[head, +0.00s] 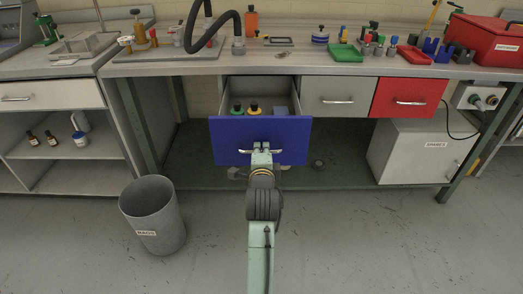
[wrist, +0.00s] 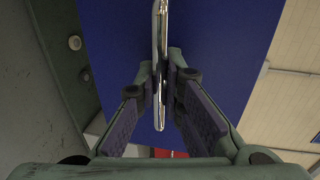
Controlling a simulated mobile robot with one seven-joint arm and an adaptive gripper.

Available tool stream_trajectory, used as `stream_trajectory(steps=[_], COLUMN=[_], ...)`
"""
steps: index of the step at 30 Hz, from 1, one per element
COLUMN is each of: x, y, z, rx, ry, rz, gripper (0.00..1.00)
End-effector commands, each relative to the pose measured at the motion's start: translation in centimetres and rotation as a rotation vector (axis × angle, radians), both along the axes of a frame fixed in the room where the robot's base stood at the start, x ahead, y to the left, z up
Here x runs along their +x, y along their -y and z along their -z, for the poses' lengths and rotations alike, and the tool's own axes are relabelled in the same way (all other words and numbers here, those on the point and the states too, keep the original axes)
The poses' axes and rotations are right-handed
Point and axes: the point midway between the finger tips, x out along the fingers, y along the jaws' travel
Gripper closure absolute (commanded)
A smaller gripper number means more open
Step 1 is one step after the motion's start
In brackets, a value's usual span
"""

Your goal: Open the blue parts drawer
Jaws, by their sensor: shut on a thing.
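The blue parts drawer (head: 225,135) is pulled out from under the bench, and its inside shows with several small items in it. Its blue front also fills much of the wrist view (wrist: 228,60). My gripper (head: 261,150) is at the middle of the drawer front. In the wrist view my gripper (wrist: 161,90) is shut on the drawer's metal bar handle (wrist: 161,40), with a finger on each side. Part of the handle is hidden by my gripper in the head view.
A grey drawer (head: 335,90) and a red drawer (head: 410,98) to the right are shut. A grey bin (head: 152,215) labelled RAGS stands on the floor at left. A grey box (head: 415,150) stands under the bench at right. The floor in front is clear on the right.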

Motion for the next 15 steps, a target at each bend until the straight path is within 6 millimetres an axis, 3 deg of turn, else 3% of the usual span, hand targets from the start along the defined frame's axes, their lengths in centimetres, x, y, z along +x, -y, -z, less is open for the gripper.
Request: stream_trajectory(steps=[13,14,15], x=[0.01,0.01,0.01], y=[0.0,0.0,0.0], z=[-0.09,-0.09,-0.08], rx=[0.0,0.0,0.0], ry=[0.002,0.002,0.002], rz=[0.0,0.0,0.0], gripper=[1.0,0.9,0.87])
